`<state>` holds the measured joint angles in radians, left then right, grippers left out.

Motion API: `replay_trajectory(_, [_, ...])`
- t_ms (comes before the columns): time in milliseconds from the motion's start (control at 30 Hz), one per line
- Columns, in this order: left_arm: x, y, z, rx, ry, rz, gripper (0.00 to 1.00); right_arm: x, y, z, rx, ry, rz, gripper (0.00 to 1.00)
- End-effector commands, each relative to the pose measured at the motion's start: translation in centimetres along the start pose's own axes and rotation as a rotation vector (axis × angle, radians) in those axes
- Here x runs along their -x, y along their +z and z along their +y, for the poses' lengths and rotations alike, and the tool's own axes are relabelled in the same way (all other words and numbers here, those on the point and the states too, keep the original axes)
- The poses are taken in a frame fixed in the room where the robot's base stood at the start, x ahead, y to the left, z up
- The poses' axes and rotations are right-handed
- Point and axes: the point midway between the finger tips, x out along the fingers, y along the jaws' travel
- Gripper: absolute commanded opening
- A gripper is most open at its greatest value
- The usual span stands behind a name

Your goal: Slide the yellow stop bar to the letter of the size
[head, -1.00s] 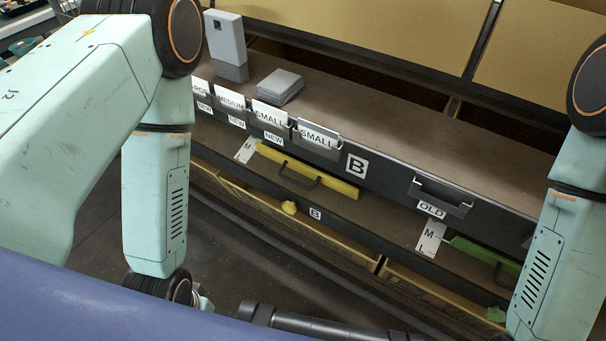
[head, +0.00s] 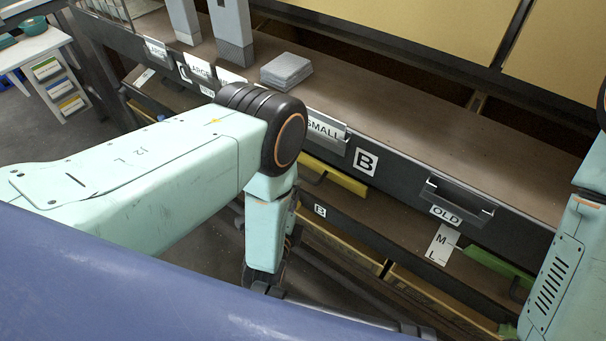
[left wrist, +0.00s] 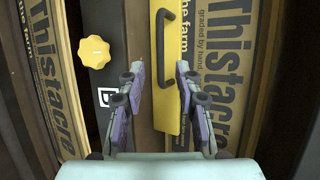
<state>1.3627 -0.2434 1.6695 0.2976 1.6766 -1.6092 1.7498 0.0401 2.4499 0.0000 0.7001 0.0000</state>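The yellow stop bar (head: 338,178) lies along the lower ledge of bay B, its left part hidden behind my left arm in the head view. In the left wrist view the yellow stop bar (left wrist: 173,105) runs up and down, its black handle (left wrist: 162,50) ahead of my left gripper (left wrist: 160,74). The fingers are apart with nothing between them; the handle looks beyond the tips. The white letter card beside this bar is hidden now. My right arm shows at the right edge; its gripper is out of frame.
A yellow knob (left wrist: 94,52) sits left of the fingers. A green bar (head: 497,262) and a card with M and L (head: 441,244) are under the OLD holder (head: 458,197). Grey trays (head: 286,71) are stacked on the shelf. Printed boxes (left wrist: 222,70) flank the ledge.

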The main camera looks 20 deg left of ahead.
Motion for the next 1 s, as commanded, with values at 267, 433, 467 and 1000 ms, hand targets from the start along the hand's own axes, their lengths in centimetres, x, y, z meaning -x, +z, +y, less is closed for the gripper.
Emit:
replay_trajectory(267, [-3.1, 0.0, -0.1, -0.009, -0.013, -0.002, 0.34, -1.3, 0.0, 0.0, 0.000, 0.000, 0.000, 0.40])
replay_trajectory(433, [-5.7, 0.1, 0.0, -0.008, -0.011, -0.002, 0.34, -2.2, 0.0, 0.0, 0.000, 0.000, 0.000, 0.40])
replay_trajectory(467, [-6.0, 0.1, 0.0, -0.008, -0.010, -0.002, 0.34, -2.3, 0.0, 0.0, 0.000, 0.000, 0.000, 0.40])
replay_trajectory(1000, [-7.9, -0.1, -0.2, -0.008, -0.007, 0.000, 0.30, -2.8, 0.0, 0.0, 0.000, 0.000, 0.000, 0.40])
